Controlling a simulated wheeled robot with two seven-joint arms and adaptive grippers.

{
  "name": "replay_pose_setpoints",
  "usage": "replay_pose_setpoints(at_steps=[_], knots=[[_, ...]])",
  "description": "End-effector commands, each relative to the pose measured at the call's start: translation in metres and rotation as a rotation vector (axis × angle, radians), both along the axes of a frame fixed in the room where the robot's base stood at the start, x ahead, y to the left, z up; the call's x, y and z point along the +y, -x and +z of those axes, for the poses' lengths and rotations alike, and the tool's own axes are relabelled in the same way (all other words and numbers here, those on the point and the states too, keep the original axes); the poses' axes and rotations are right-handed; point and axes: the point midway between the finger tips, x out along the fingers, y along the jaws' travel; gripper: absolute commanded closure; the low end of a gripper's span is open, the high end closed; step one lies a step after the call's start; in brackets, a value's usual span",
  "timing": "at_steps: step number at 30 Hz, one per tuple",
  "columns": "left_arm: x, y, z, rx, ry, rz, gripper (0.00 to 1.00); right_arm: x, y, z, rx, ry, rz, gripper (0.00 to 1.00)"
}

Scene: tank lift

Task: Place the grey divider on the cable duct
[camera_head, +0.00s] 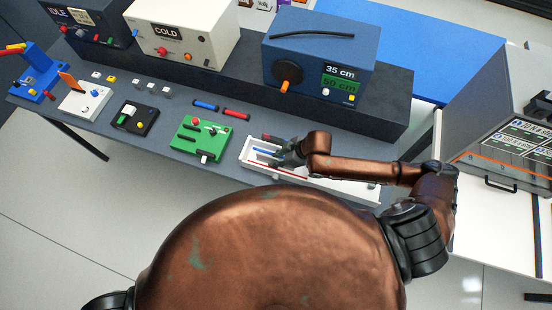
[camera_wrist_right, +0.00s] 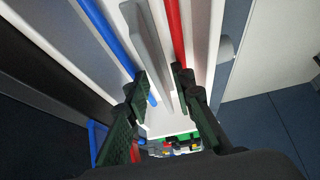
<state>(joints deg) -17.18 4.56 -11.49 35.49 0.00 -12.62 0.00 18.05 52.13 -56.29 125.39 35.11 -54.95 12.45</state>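The white cable duct (camera_head: 335,186) lies at the front right of the bench, below my right gripper (camera_head: 285,151). In the right wrist view, a blue cable (camera_wrist_right: 104,28) runs along the left of the duct (camera_wrist_right: 205,25) and a red cable (camera_wrist_right: 175,28) along the right. The grey divider (camera_wrist_right: 148,45) stands lengthwise between the two cables. My right gripper (camera_wrist_right: 163,85) has its fingers apart, on either side of the divider's near end, with narrow gaps visible. Whether the divider is fully seated cannot be told. My left gripper is not in view.
A green device (camera_head: 200,138) stands left of the duct, with blue and red bars (camera_head: 236,114) behind it. A blue box (camera_head: 320,55) stands on the raised shelf behind. A grey cabinet (camera_head: 500,100) is at the right. The floor at the left front is clear.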

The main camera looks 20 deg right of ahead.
Motion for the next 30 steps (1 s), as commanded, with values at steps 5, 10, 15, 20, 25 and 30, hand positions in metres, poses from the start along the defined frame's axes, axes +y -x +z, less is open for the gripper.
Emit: replay_pose_setpoints(at_steps=[5, 10, 15, 20, 25, 30], knots=[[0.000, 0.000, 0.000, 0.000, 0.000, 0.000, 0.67, 0.000, 0.000, 0.001, 0.000, 0.000, 0.000, 0.78], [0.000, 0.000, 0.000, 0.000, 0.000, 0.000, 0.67, -0.005, 0.002, 0.012, -0.002, 0.001, 0.000, 0.78], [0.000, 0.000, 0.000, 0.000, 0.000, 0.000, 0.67, -0.021, 0.012, 0.040, -0.003, 0.003, 0.000, 0.78], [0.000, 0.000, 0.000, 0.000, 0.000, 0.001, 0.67, -0.036, 0.023, 0.069, -0.001, 0.002, 0.000, 0.78], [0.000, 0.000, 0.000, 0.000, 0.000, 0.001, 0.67, -0.048, 0.031, 0.092, -0.002, 0.003, -0.001, 0.78], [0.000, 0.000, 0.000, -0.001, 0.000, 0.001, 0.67, -0.053, 0.035, 0.103, 0.000, 0.001, -0.001, 0.78]])
